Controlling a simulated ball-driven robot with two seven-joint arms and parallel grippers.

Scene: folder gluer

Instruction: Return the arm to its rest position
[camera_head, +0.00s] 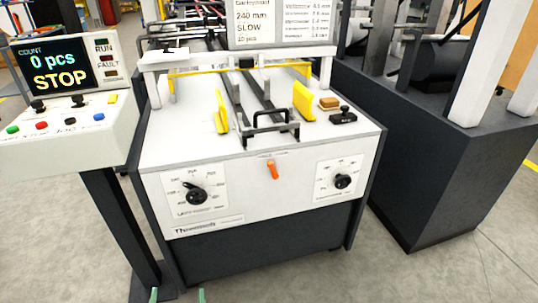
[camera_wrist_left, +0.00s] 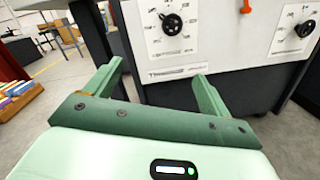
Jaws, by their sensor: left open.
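My left gripper (camera_wrist_left: 160,90) shows in the wrist view as two green fingers spread wide apart with nothing between them. In the head view only the green fingertips of my left gripper (camera_head: 177,295) show at the bottom edge, low in front of the machine. The folder gluer (camera_head: 215,155) stands ahead, with a white top and a white front panel. The gripper is apart from the machine. My right gripper is in neither view.
A control stand (camera_head: 60,138) at the left reads "0 pcs STOP". The front panel has two black dials (camera_head: 195,194) (camera_head: 342,181) and an orange lever (camera_head: 272,170). A dark machine base (camera_head: 440,150) stands at the right. The floor in front is clear.

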